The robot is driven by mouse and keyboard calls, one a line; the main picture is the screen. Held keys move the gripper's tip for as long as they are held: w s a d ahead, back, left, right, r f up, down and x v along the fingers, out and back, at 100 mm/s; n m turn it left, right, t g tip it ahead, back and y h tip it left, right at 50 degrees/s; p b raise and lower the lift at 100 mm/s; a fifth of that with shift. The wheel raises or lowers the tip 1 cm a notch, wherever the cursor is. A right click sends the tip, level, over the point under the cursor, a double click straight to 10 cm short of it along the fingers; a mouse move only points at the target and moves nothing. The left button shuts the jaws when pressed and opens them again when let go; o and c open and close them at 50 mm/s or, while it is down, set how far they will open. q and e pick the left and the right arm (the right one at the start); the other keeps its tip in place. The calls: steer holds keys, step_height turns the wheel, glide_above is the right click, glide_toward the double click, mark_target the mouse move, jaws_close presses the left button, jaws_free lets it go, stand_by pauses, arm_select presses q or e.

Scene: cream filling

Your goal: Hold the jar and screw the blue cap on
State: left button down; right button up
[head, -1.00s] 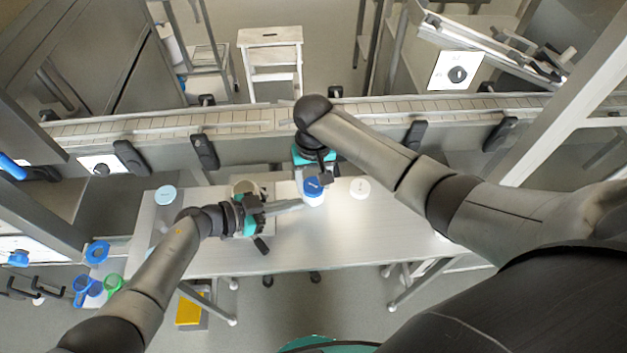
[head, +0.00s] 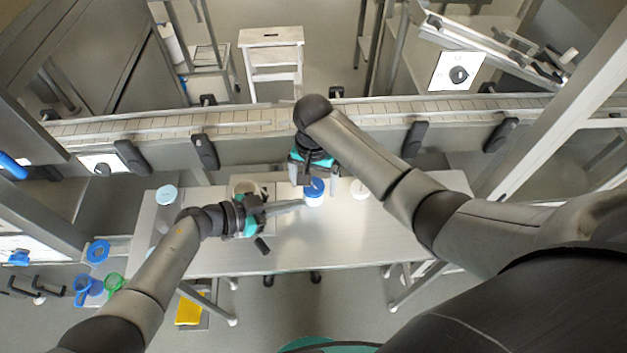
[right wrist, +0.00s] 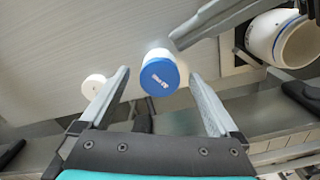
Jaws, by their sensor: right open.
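The jar (head: 314,201) is white and stands upright on the table, with the blue cap (head: 315,186) on its top. In the right wrist view the cap (right wrist: 160,77) hides most of the jar (right wrist: 159,53). I cannot tell how tightly the cap sits. My right gripper (right wrist: 160,74) is open, with a finger on each side of the cap and gaps between. In the head view it hangs just behind and above the cap. My left gripper (head: 302,203) reaches in from the left, its fingertips at the jar's side; its grip is unclear.
A white round piece (head: 359,189) lies right of the jar. A larger white container (head: 246,186) stands behind my left gripper. A pale blue-topped container (head: 166,194) is at the table's left. The table's front right is clear. A conveyor (head: 250,119) runs behind.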

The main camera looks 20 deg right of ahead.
mark_target(313, 187)
steer(key=shift+r, duration=0.1)
step_height(313, 187, up, 12)
stand_by(0.5)
arm_select(q)
steer(key=c, duration=1.1)
jaws_free()
steer(key=p+v, duration=0.3)
steer(key=v, duration=1.2)
steer(key=shift+a, duration=0.1)
arm_select(e)
step_height(313, 187, up, 3)
steer(key=shift+f, duration=0.15)
